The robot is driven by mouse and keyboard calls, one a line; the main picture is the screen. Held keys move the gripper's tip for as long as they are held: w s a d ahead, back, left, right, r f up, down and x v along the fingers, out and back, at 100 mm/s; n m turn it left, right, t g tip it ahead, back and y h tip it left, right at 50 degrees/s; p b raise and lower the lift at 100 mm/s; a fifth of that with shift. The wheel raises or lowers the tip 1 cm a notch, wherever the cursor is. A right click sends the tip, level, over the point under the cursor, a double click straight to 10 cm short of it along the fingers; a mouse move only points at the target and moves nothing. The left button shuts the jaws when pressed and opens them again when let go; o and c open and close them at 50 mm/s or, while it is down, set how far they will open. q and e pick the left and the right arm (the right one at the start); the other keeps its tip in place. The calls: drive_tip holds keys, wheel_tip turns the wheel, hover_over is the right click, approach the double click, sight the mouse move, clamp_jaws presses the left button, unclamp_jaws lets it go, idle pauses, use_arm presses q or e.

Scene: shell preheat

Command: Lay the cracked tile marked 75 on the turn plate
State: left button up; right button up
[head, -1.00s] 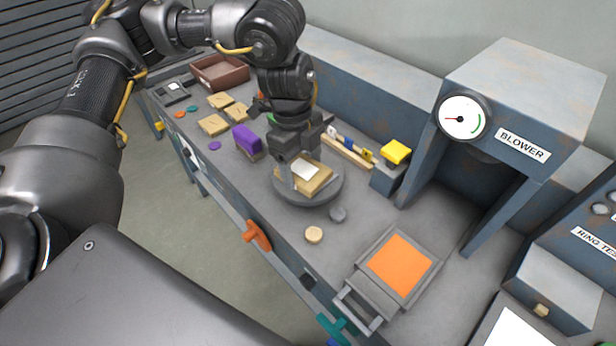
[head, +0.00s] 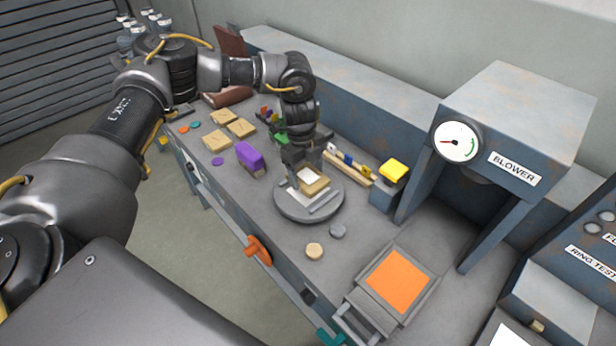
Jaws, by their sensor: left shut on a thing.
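The round grey turn plate (head: 284,209) sits on the bench in the middle of the head view. A tan tile (head: 317,187) with a white label is at the plate, over its top. The number on the label is too small to read, and no crack can be made out. My left gripper (head: 308,182) reaches down from behind and is shut on this tile. I cannot tell whether the tile touches the plate. My right gripper is not in view.
Several tan tiles (head: 218,141) and a purple block (head: 250,158) lie left of the plate. A yellow-topped block (head: 393,170) stands to the right, near the blower (head: 525,120). Two small discs (head: 314,250) and an orange pad (head: 396,280) are in front.

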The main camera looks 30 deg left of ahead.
sight(307, 171)
use_arm(q)
drive_tip(key=shift+w+a+f, duration=0.2)
drive_tip(key=shift+w+f, duration=0.25)
drive_tip(key=shift+f, duration=0.15)
drive_tip(key=shift+w+a+f, duration=0.15)
drive_tip(key=shift+w+f, duration=0.3)
drive_tip(key=shift+f, duration=0.1)
wheel_tip(307, 171, down, 2)
drive_tip(key=shift+f+p, duration=0.1)
drive_tip(key=shift+p, duration=0.85)
drive_tip(key=shift+f, duration=0.45)
drive_tip(key=shift+f, duration=0.1)
drive_tip(key=o, duration=1.3)
drive_tip(key=shift+c, duration=0.2)
